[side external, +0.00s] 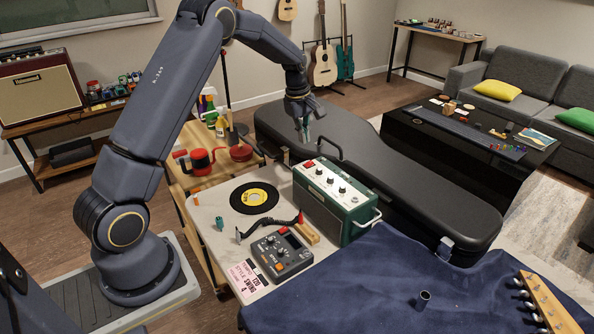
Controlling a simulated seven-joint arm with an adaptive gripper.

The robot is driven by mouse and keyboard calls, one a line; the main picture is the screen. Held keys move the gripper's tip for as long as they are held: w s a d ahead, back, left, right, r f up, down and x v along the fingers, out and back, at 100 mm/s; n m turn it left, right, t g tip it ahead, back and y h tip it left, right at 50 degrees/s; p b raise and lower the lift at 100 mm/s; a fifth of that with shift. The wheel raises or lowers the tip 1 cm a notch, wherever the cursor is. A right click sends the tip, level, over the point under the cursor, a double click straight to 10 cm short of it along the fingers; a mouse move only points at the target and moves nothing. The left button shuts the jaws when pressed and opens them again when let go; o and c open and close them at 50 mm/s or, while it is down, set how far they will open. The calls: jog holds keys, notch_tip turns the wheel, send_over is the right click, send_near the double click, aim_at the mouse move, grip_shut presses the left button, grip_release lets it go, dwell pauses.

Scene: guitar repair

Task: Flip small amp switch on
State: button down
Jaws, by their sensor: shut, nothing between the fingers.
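The small amp (337,203) is a green box with a light top panel, standing on the work table. Its top panel carries a red switch (309,164) at the far left end and a row of dark knobs (342,189). Whether the switch is on or off is too small to tell. My gripper (306,139) points down above the far left end of the amp, close over the red switch, and it is shut and empty. A gap seems to show between fingertips and switch, but I cannot be sure of contact.
A black guitar case (420,170) lies right behind the amp. A blue cloth (380,275) with a guitar headstock (549,302) fills the front right. Bottles (220,121) stand behind.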

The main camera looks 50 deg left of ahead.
aim_at(311, 162)
jog(key=r, duration=0.5)
jog(key=shift+s+r, duration=0.15)
jog(key=shift+s, duration=0.25)
jog(key=shift+w+r, duration=0.25)
jog(key=shift+w, duration=0.4)
jog(key=f, duration=0.4)
jog(key=w+f, duration=0.1)
jog(key=f, duration=0.4)
jog(key=w+f, duration=0.1)
jog(key=f, duration=0.3)
jog(key=shift+f, duration=0.2)
jog(key=shift+w+f, duration=0.1)
jog(key=shift+f, duration=0.15)
